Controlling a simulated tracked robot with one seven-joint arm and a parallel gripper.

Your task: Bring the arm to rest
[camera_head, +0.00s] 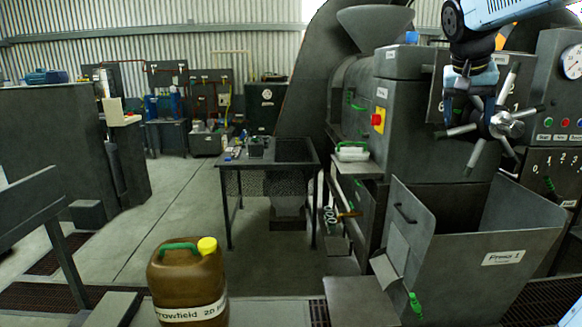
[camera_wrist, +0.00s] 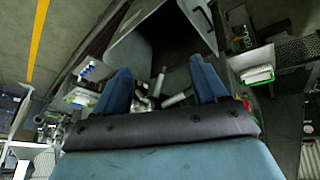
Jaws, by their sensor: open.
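My arm (camera_head: 492,14), white and blue, reaches in from the top right of the head view. My gripper (camera_head: 464,94) hangs from it in front of the press, close to a grey spoked handwheel (camera_head: 503,124); whether they touch I cannot tell. In the wrist view the two blue fingers of my gripper (camera_wrist: 163,80) are spread apart. The wheel's pale spokes (camera_wrist: 172,99) show between and beyond the fingers. I see nothing held in the gripper.
The open hopper box marked Press 1 (camera_head: 501,258) stands below the handwheel. A gauge panel (camera_head: 560,90) is at the right. A brown jerrycan (camera_head: 188,285) with a yellow cap stands at the front. A dark table (camera_head: 262,164) stands behind.

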